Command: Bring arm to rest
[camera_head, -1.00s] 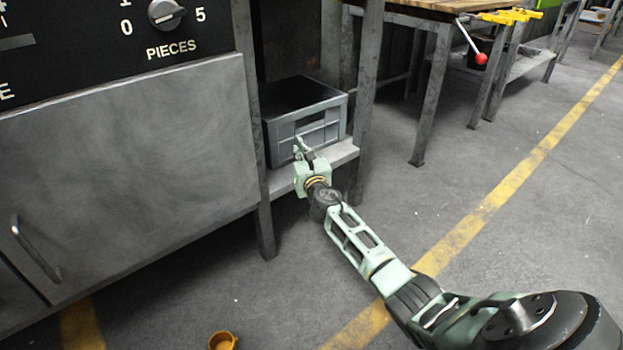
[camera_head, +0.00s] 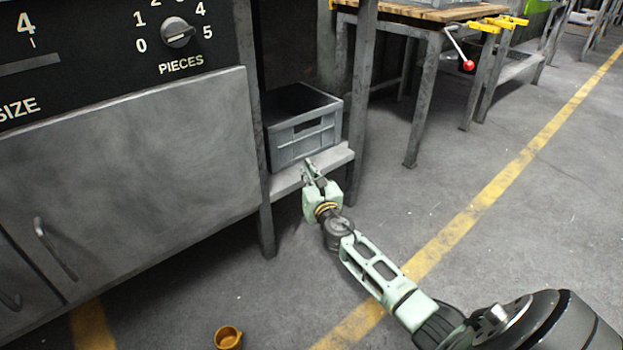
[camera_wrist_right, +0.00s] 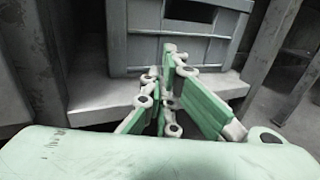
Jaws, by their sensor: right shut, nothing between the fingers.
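My right gripper (camera_head: 312,170) is pale green and shut, with nothing between its fingers. In the head view it is in front of the metal shelf, just below the grey crate. In the right wrist view the gripper (camera_wrist_right: 170,60) points at the front of the crate, and its closed fingertips overlap the crate's lower front wall in the picture. I cannot tell the exact gap. My right arm reaches in from the lower right of the head view. My left gripper is not in view.
The grey crate (camera_head: 285,153) stands on a low shelf (camera_head: 337,156) between metal posts. A machine cabinet (camera_head: 130,170) with a dial fills the left. A workbench (camera_head: 420,12) stands behind. An orange cup-like object (camera_head: 228,338) lies on the floor. Open floor is at the right.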

